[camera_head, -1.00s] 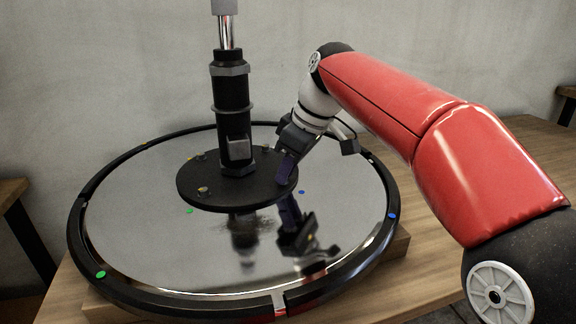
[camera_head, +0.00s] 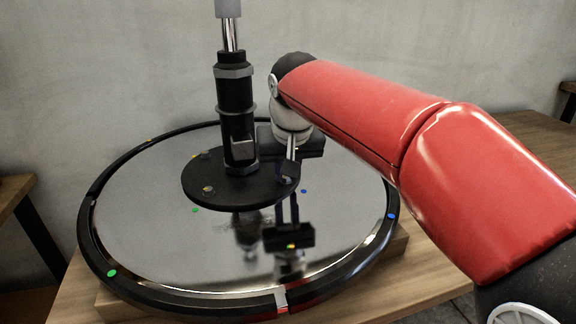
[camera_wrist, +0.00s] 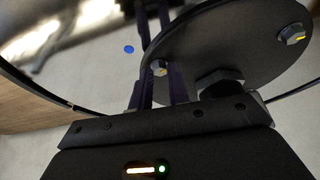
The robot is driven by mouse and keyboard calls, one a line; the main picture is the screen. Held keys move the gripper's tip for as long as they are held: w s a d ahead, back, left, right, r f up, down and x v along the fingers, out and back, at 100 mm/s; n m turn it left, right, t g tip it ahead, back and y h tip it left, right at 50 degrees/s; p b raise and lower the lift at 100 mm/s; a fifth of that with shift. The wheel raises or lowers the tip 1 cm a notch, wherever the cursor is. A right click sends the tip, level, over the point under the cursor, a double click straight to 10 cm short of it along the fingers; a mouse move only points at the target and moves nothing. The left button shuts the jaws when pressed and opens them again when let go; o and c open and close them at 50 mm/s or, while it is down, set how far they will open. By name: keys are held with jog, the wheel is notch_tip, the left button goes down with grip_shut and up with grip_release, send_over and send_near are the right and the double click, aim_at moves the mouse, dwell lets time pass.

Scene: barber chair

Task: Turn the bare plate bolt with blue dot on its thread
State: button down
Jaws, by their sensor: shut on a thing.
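The black round plate (camera_head: 235,192) at the foot of the black column carries several hex bolts near its rim. A blue dot (camera_head: 304,191) lies on the shiny round base (camera_head: 150,225) just beyond the plate's right edge; it also shows in the wrist view (camera_wrist: 129,49). The bolt by this dot (camera_wrist: 159,68) sits between the two dark fingers of my gripper (camera_wrist: 158,70), which is shut on it. In the head view my gripper (camera_head: 288,176) reaches down at the plate's right edge. The bolt's thread is hidden.
The black column (camera_head: 235,105) rises from the plate, close to my gripper's left. Other plate bolts stand at the front left (camera_head: 208,190) and back left (camera_head: 205,154). A black ring (camera_head: 130,290) edges the base, on a wooden table (camera_head: 400,275).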

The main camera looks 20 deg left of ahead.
jog(key=shift+a+m+h, duration=0.15)
jog(key=shift+m+h, duration=0.25)
jog(key=shift+m, duration=0.8)
jog(key=c, duration=1.3)
grip_release()
jog(key=shift+c, duration=0.2)
jog(key=v, duration=0.7)
jog(key=shift+s+r, duration=0.25)
jog(key=shift+r, duration=0.15)
